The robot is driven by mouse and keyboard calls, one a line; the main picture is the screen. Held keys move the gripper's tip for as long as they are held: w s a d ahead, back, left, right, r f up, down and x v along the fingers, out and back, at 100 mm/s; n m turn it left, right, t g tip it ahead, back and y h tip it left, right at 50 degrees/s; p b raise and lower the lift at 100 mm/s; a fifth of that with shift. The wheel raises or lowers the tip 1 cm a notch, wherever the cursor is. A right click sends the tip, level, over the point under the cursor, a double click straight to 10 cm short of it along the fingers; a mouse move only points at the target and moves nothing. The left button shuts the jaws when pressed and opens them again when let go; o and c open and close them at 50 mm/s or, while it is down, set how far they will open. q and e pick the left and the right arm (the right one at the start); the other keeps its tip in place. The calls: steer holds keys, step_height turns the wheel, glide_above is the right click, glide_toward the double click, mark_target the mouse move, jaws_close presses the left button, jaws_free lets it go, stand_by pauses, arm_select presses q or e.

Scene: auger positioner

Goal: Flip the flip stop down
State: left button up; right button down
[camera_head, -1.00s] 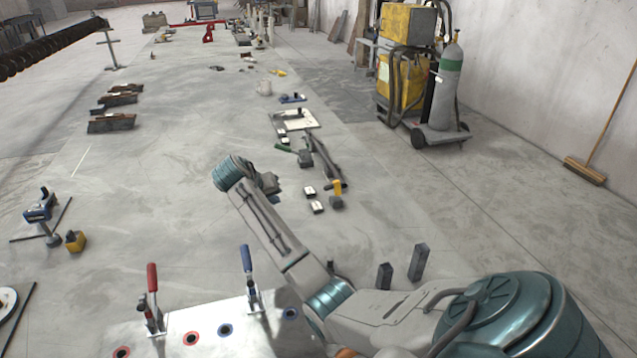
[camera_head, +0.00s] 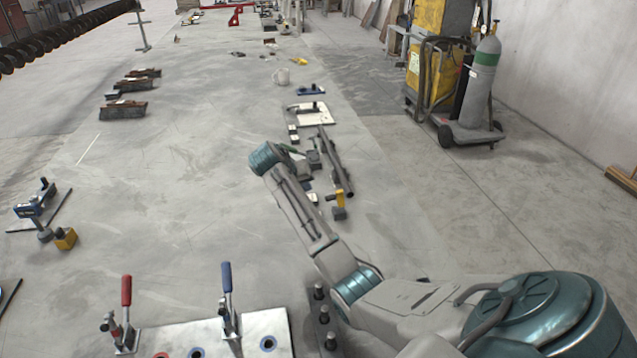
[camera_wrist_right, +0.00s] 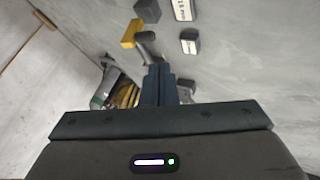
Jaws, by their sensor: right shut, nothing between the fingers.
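A small yellow piece on a dark block (camera_head: 339,197) lies right of my right gripper in the head view. A yellow piece beside a dark block also shows in the wrist view (camera_wrist_right: 132,33), beyond the fingertips. It may be the flip stop, but I cannot tell this or its position for sure. My right gripper (camera_wrist_right: 160,72) is shut and empty, with its fingers close together. In the head view it is small and dark, hard to separate from the tools behind it. My left gripper is out of view.
A white plate (camera_head: 262,326) with a red-handled clamp (camera_head: 126,308) and a blue-handled clamp (camera_head: 227,295) lies in front. A long dark bar (camera_head: 331,158) and small blocks are close to the right gripper.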

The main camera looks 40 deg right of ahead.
steer(key=s+d+f+p, duration=0.1)
steer(key=d+f+p, duration=0.3)
steer(key=d, duration=0.4)
steer(key=shift+s+f, duration=0.2)
steer(key=shift+f, duration=0.45)
